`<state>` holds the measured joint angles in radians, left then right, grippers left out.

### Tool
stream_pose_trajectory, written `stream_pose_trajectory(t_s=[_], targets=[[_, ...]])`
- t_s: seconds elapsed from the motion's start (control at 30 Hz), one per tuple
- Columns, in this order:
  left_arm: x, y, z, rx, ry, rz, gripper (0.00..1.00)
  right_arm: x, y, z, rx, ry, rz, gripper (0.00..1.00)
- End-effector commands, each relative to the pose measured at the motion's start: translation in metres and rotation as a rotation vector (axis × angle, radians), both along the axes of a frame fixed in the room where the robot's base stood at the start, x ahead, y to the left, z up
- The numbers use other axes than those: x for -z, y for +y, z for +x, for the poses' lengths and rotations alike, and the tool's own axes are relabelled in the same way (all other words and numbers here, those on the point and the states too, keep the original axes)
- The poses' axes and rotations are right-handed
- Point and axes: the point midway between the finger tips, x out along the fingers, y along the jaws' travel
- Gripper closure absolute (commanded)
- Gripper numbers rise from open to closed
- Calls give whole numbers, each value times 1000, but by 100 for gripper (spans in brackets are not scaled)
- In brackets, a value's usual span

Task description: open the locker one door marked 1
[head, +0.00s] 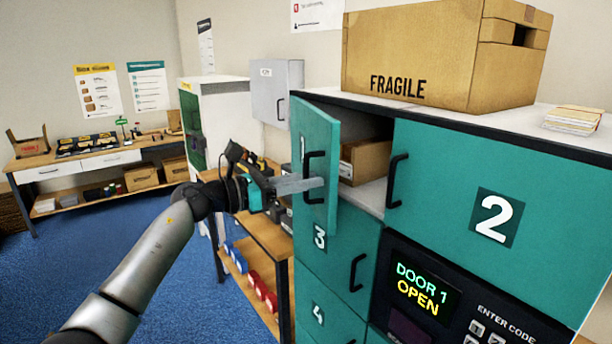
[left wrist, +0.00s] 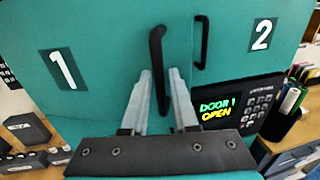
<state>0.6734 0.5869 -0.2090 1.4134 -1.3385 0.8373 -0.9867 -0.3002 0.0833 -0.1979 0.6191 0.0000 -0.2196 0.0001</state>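The locker door marked 1 (head: 316,165) is teal and stands partly open, swung out at the left of the locker bank. Its black handle (head: 313,178) is upright; in the left wrist view the handle (left wrist: 157,55) runs down between my fingers. My left gripper (head: 318,183) reaches in from the left, its pale fingers close on both sides of the handle and seemingly shut on it. The fingers also show in the left wrist view (left wrist: 161,85). Behind the door, a cardboard box (head: 368,160) sits in the open compartment. My right gripper is not in view.
Door 2 (head: 550,195) and door 3 (head: 340,262) are closed. The keypad panel display (head: 420,292) reads "DOOR 1 OPEN". A FRAGILE carton (head: 420,50) stands on top. A wooden shelf unit (head: 262,240) is close below my left arm. Blue floor (head: 200,310) is clear to the left.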

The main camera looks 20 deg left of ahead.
Motion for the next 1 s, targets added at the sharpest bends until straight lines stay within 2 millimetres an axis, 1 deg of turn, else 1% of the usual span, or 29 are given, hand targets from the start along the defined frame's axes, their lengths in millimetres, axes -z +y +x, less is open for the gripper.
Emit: stream_pose_trajectory(t_s=[0.27,0.5,0.53,1.0], targets=[[1,-1,1,0,0,0,73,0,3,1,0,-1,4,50],[0,-1,1,0,0,0,99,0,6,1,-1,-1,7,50],[0,-1,1,0,0,0,100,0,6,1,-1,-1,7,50],[0,-1,1,0,1,-1,100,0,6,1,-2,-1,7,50]])
